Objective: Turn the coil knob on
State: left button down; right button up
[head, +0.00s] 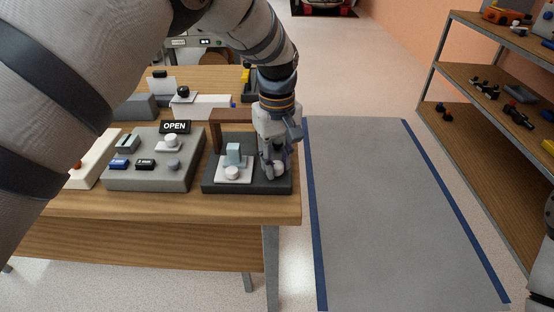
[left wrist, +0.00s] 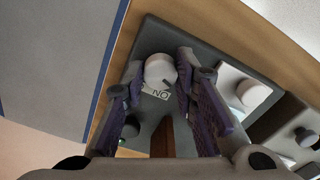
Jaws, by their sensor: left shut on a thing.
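The coil knob, a round white knob (head: 279,169), sits at the right end of a dark base (head: 246,188) near the table's front right corner. It also shows in the left wrist view (left wrist: 160,69), with a label reading "ON" beside it. My left gripper (head: 274,165) points down from above and is shut on the knob, which sits between its fingertips (left wrist: 160,75). The fingers hide part of the knob in the head view. My right gripper is not in view.
On the same base, left of the knob, are a white plate with another white knob (head: 232,173) and a brown bracket (head: 230,116). A grey control box (head: 152,178) with an "OPEN" sign (head: 175,127) stands to the left. A shelf (head: 485,85) stands at right. The grey mat (head: 400,220) is clear.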

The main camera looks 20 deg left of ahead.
aim_at(277, 164)
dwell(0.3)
pick_arm(q)
jog(key=c, duration=1.3)
grip_release()
notch_tip(277, 164, up, 12)
